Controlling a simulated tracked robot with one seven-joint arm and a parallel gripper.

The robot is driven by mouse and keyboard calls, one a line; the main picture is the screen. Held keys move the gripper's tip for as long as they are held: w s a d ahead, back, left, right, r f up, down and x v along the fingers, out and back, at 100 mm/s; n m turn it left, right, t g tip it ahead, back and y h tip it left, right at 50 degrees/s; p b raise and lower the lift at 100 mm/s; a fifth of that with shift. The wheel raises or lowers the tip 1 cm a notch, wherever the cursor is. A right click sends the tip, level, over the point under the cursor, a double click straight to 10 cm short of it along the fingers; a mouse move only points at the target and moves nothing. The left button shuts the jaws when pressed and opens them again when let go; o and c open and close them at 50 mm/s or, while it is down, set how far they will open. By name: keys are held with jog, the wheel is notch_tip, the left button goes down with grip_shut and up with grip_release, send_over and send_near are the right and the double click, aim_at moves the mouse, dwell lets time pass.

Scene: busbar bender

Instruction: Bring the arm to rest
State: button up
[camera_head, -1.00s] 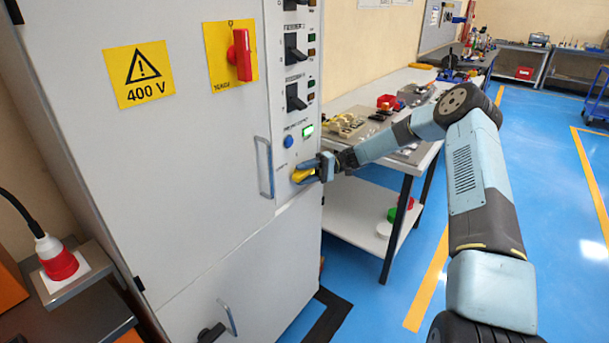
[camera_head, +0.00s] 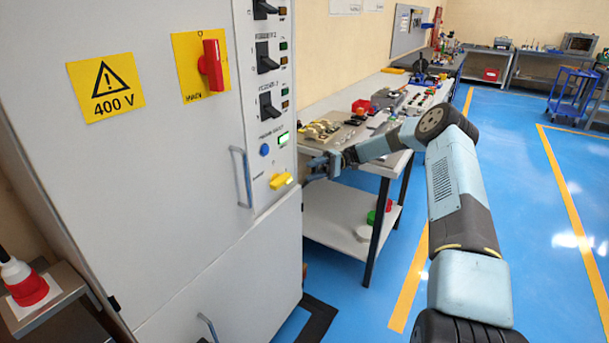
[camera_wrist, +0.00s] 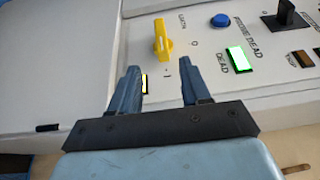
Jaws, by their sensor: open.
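My gripper (camera_head: 317,167) is at the end of my blue-grey arm, beside the right edge of the grey cabinet (camera_head: 200,160) in the head view. Its jaws are open and empty, apart from the yellow knob (camera_head: 280,181) on the panel. In the wrist view my two fingers (camera_wrist: 158,88) point at the panel, with the yellow knob (camera_wrist: 162,40) beyond and between them. The blue button (camera_wrist: 220,20) and the lit green "DEAD" indicator (camera_wrist: 239,59) are to the right of the knob there.
A workbench (camera_head: 335,143) with tools and parts stands behind my gripper, to the right of the cabinet. A red rotary handle (camera_head: 211,65) and black switches (camera_head: 268,57) are on the cabinet. Blue floor (camera_head: 500,170) lies open to the right.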

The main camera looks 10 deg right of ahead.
jog(key=shift+w+d, duration=0.2)
jog(key=shift+d, duration=0.15)
jog(key=shift+r, duration=0.1)
jog(key=s+a+r+m+t+h, duration=0.2)
jog(key=s+r+t+h, duration=0.3)
jog(key=s+r+h, duration=1.05)
jog(key=s+d+r+m+t, duration=0.1)
jog(key=s+d+r+t, duration=0.2)
jog(key=s, duration=0.7)
jog(key=s+d+r+m+t, duration=0.1)
jog(key=s+d+r+t, duration=0.2)
jog(key=s, duration=0.8)
jog(key=s+d+r+m+t, duration=0.1)
jog(key=s+d+r+t, duration=0.2)
jog(key=s, duration=0.8)
jog(key=shift+d+r+m, duration=0.4)
jog(key=shift+d+r, duration=0.75)
jog(key=shift+r, duration=0.2)
jog(key=shift+a+h, duration=0.1)
jog(key=shift+h, duration=0.15)
